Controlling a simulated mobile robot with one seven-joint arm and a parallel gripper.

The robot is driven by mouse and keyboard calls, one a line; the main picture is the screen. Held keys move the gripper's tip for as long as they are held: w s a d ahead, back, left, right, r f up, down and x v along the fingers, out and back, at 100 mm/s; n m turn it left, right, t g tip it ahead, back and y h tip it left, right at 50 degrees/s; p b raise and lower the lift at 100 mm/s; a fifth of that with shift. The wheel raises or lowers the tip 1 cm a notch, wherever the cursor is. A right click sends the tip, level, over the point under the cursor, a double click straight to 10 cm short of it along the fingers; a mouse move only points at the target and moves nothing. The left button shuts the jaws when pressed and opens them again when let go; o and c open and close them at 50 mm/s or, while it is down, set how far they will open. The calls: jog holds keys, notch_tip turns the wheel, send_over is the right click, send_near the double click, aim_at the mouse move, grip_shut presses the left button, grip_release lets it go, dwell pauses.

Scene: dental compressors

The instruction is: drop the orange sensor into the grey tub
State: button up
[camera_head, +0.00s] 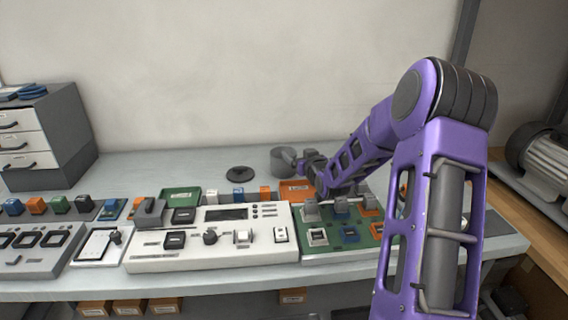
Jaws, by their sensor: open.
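A round grey tub (283,162) stands at the back of the bench, near the middle of the picture. A small upright orange block (265,192) stands in front of the tub, behind the white panel. Another orange block (37,205) stands in the row at the far left. I cannot tell which of these is the orange sensor. The tub's inside is not visible.
A white control panel (160,246) and a green board (330,241) with several blocks fill the front of the bench. An orange tray (293,197) and a green tray (181,193) lie behind. A dark disc (239,173) lies left of the tub. The back left bench is clear.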

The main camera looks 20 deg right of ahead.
jog(key=s+r, duration=0.2)
jog(key=s, duration=0.8)
jog(key=shift+s, duration=0.3)
jog(key=shift+r, duration=0.1)
